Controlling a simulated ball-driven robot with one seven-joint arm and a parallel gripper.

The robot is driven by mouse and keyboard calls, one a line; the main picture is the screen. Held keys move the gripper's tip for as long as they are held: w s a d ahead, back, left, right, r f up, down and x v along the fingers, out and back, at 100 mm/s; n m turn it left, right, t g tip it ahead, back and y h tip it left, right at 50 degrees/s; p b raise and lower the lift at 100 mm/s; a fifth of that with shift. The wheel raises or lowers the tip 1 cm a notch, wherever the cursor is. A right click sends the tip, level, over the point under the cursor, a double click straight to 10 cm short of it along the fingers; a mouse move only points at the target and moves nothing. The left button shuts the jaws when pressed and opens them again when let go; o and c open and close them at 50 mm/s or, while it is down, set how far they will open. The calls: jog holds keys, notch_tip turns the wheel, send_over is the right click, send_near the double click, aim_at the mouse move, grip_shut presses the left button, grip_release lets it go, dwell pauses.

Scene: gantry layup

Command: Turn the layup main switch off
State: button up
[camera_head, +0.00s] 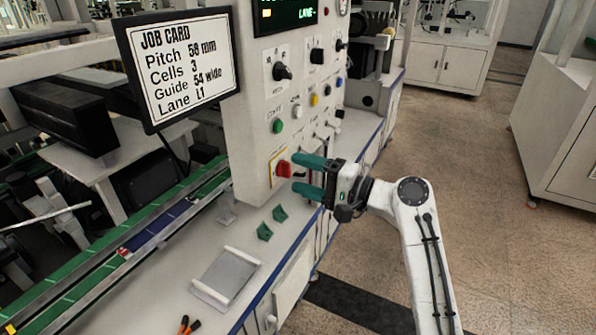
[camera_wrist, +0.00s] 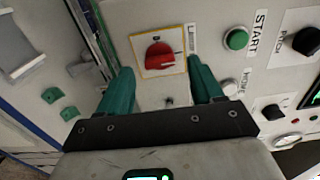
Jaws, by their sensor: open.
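The main switch is a red rotary knob (camera_head: 283,169) on a yellow-edged plate, low on the grey control panel (camera_head: 247,120). In the wrist view the red knob (camera_wrist: 159,56) sits beyond and between my fingers, with a label partly hidden beside its plate. My gripper (camera_head: 300,175) has teal fingers spread apart, one above the other in the head view, pointing at the knob. In the wrist view my gripper (camera_wrist: 160,88) is open and empty. A gap to the knob shows in the wrist view; its exact size I cannot tell.
A green START button (camera_head: 277,126) and black knobs (camera_head: 282,71) are on the panel above the switch. A job card screen (camera_head: 180,65) hangs at left. A metal tray (camera_head: 226,277) and green brackets (camera_head: 264,231) lie on the bench below.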

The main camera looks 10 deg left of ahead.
jog(key=shift+x, duration=0.9)
jog(key=shift+f, duration=0.1)
jog(key=c, duration=1.1)
